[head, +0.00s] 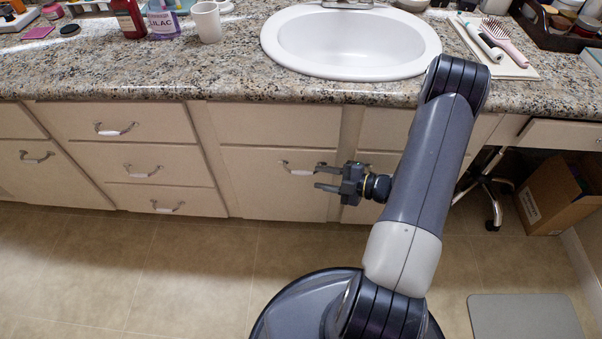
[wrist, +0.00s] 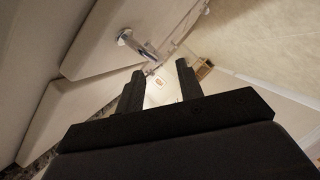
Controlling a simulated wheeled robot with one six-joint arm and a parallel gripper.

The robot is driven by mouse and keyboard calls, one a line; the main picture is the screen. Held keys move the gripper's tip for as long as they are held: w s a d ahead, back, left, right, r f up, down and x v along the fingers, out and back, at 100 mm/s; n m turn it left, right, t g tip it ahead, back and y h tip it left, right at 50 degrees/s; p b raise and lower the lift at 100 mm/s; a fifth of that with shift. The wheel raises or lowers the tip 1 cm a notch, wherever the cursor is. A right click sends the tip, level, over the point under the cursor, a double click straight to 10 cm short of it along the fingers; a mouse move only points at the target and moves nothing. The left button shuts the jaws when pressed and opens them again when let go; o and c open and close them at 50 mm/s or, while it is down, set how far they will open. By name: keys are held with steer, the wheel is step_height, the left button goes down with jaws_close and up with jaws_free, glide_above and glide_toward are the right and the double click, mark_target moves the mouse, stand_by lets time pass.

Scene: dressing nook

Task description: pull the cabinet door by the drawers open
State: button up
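The cabinet door (head: 262,190) by the drawers is a cream panel just right of the drawer stack, and it looks shut. Its curved metal handle with a pale grip (head: 297,169) is near the door's upper right. My gripper (head: 317,177) points left, with its two fingers apart and its tips close to the handle's right end. In the wrist view, a handle (wrist: 134,42) lies up and left of my open fingers (wrist: 159,69), not between them. Nothing shows in the grip. Whether a finger touches the handle is unclear.
Several drawers with handles (head: 140,172) stand left of the door. A granite counter (head: 230,75) with a white sink (head: 350,45) runs above. A cardboard box (head: 555,190) and a chair base (head: 490,190) are at right. The tiled floor (head: 180,270) before the cabinet is clear at left.

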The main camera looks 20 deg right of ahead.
mark_target(307, 174)
steer(key=b+x, duration=0.1)
steer(key=x, duration=0.6)
steer(key=shift+a+r, duration=0.1)
steer(key=shift+r, duration=0.1)
steer(key=shift+c, duration=0.5)
jaws_close()
